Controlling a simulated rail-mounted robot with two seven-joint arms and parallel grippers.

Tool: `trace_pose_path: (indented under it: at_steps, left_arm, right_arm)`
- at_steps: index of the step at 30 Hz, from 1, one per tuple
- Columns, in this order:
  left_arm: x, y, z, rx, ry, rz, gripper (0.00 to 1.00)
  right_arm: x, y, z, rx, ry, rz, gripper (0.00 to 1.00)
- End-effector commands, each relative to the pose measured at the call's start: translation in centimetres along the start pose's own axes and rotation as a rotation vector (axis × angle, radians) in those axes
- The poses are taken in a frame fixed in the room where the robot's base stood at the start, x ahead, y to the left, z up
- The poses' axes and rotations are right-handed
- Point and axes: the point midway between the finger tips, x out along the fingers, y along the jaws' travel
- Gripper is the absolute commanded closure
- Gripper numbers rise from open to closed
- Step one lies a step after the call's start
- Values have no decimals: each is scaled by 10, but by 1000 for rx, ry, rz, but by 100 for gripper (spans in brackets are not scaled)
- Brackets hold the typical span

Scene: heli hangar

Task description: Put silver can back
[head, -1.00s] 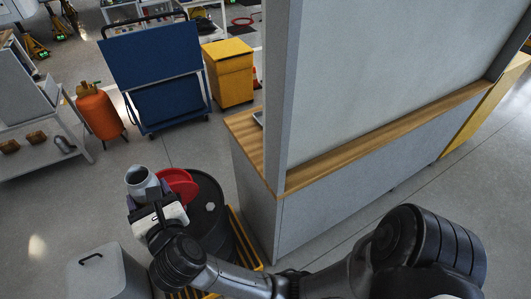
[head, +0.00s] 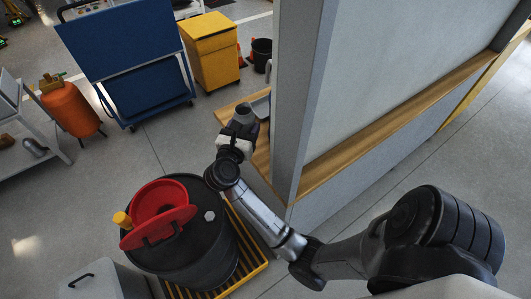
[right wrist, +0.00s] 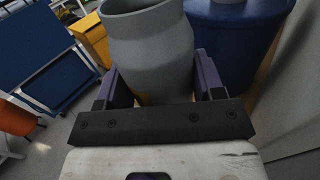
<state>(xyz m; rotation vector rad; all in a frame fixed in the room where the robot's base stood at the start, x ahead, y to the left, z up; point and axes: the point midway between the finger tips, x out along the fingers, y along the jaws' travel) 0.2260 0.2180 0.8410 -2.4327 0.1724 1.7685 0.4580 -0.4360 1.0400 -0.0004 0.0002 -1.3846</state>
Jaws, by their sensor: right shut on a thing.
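The silver can (head: 243,115) is a grey, open-mouthed vessel with a narrower neck. My right gripper (head: 238,136) is shut on it, over or beside the left end of the wooden-topped counter (head: 226,110); I cannot tell the height. In the right wrist view the can (right wrist: 150,50) stands roughly upright between the two fingers of my right gripper (right wrist: 160,88), its mouth partly cut off by the top edge. My left gripper is not in view.
A black drum (head: 195,245) with a red funnel (head: 160,212) stands on a yellow-edged pallet (head: 249,243). A tall grey panel (head: 300,90) rises from the counter. A blue container (right wrist: 232,45) is close behind the can in the right wrist view. A yellow cabinet (head: 209,50) stands beyond.

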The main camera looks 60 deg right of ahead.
Motion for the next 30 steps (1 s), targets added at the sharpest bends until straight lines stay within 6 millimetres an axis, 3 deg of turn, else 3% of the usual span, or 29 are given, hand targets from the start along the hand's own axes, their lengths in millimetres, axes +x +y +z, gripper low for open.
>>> trace_pose_path:
  at_steps: [3, 9, 18, 30]
  left_arm:
    - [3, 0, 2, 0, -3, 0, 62]
    - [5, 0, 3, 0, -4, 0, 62]
    - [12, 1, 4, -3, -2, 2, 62]
    - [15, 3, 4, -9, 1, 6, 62]
  right_arm:
    - [21, -18, -15, -1, 2, -127, 66]
    - [38, -37, -30, -1, 2, -247, 66]
    - [41, -42, -78, -3, -1, -273, 66]
    - [41, -42, -106, -1, 0, -272, 66]
